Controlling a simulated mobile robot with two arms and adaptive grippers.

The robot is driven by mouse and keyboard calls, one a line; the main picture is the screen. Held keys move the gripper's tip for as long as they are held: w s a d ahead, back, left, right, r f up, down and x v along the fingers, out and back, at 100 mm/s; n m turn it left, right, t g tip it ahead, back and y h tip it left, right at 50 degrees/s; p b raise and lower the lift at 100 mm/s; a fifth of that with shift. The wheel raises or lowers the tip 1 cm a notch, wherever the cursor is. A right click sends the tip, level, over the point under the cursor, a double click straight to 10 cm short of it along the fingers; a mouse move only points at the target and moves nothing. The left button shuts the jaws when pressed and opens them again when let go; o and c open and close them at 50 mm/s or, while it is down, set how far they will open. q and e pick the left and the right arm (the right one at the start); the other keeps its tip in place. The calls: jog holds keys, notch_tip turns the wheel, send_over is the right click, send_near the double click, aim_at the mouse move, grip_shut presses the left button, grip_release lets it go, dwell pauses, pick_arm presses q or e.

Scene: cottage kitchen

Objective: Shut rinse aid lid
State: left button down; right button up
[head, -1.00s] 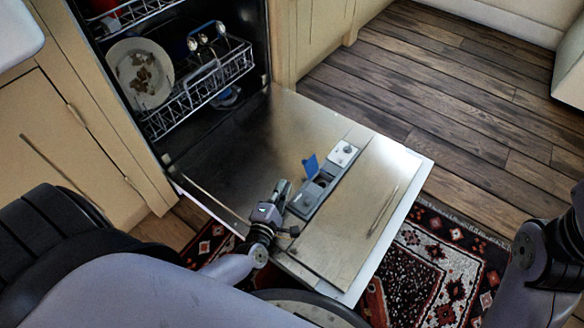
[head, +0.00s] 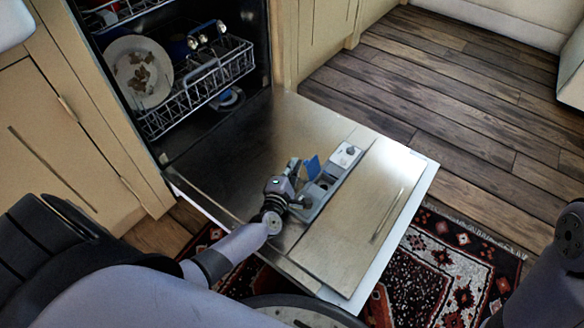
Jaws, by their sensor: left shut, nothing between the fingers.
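The dishwasher door (head: 351,220) is folded down flat, with its inner face up. A grey dispenser panel (head: 323,192) is set in it. The blue rinse aid lid (head: 312,166) stands raised from the panel, open. My left gripper (head: 294,168) is shut and empty, just left of the blue lid, above the door. I cannot tell if its fingertips touch the lid. The gripper and wrist hide part of the panel's near end. My right arm shows at the right edge, but its gripper is out of view.
The lower rack (head: 208,83) holds a dirty plate (head: 139,72) and other dishes inside the dishwasher. Cupboards (head: 62,135) flank the opening. A patterned rug (head: 447,268) lies under the door on the wooden floor (head: 440,95). The far part of the door is clear.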

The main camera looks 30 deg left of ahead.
aim_at(310, 167)
pick_arm(q)
jog(key=shift+d+r+p, duration=0.3)
jog(key=shift+r, duration=0.15)
dwell(0.5)
jog(key=shift+s+d+r+m, duration=0.1)
jog(key=shift+d+m, duration=0.05)
jog(key=shift+m, duration=0.35)
jog(key=shift+d+r+m, duration=0.1)
jog(key=shift+m, duration=0.4)
jog(key=shift+d+r+m+t, duration=0.4)
jog(key=shift+m+t, duration=0.2)
jog(key=shift+m, duration=0.4)
jog(key=shift+s+d+r+m+y+p, duration=0.1)
jog(key=shift+d+r+m+y+p, duration=0.2)
jog(key=shift+d+r+m, duration=0.15)
jog(key=shift+d+r+m+t, duration=0.1)
jog(key=shift+d+m+t, duration=0.25)
jog(key=shift+m, duration=0.2)
jog(key=shift+s+d+r, duration=0.1)
jog(key=shift+d+r, duration=0.05)
jog(key=shift+d, duration=0.35)
jog(key=shift+r, duration=0.15)
